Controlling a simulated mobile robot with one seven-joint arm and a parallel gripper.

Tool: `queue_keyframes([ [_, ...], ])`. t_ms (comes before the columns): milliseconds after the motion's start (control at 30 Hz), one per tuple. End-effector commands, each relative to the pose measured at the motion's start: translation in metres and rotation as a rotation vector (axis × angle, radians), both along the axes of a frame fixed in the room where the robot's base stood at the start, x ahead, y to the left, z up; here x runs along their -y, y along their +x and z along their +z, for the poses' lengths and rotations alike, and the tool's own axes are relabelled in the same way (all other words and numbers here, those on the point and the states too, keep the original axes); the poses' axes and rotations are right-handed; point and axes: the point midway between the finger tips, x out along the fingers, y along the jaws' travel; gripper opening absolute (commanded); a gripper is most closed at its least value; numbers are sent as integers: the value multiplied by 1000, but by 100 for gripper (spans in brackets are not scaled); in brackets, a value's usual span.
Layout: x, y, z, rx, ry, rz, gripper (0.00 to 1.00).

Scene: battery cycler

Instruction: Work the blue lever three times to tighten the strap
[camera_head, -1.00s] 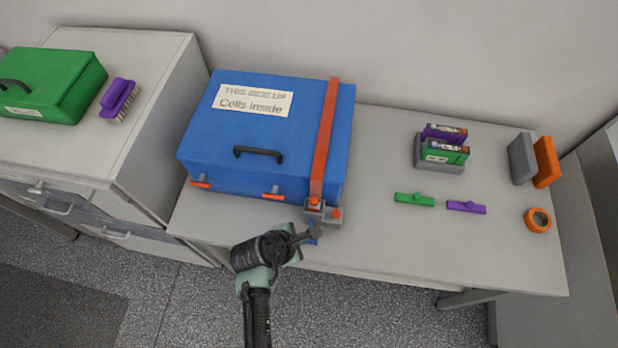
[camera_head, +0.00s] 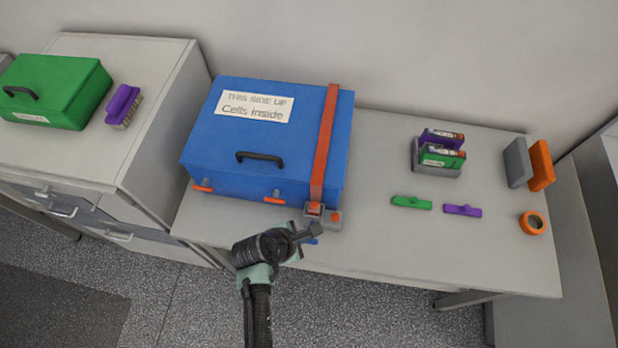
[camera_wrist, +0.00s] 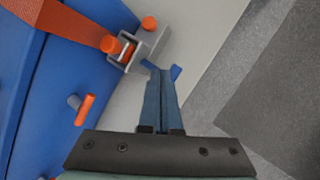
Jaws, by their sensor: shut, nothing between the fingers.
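The blue lever (camera_head: 313,240) is a small piece at the table's front edge, just below the grey ratchet (camera_head: 333,223) of the strap. My gripper (camera_head: 318,230) is shut and empty, with its fingertips at the lever, partly covering it. In the wrist view the shut fingers (camera_wrist: 160,85) reach to the lever, and blue ends of it (camera_wrist: 176,72) show on both sides of the tips. I cannot tell whether they touch. The orange strap (camera_head: 326,140) runs over the blue box (camera_head: 220,145) down to the ratchet, which has orange knobs (camera_wrist: 149,23).
The blue box has a black handle (camera_head: 260,158) and orange latches (camera_head: 273,198) in front. To the right on the table (camera_head: 450,255) are a battery holder (camera_head: 437,168), green (camera_head: 411,202) and purple (camera_head: 462,210) pieces, and an orange roll (camera_head: 532,223). A cabinet (camera_head: 95,165) stands left.

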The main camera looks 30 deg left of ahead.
Motion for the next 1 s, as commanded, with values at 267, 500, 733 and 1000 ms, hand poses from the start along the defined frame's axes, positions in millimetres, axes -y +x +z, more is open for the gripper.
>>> queue_keyframes([
  [267,-1,4,13,1,0,0,0],
  [500,-1,4,12,1,0,0,0],
  [733,-2,6,27,2,0,-1,0],
  [1000,-4,13,54,2,1,0,0],
])
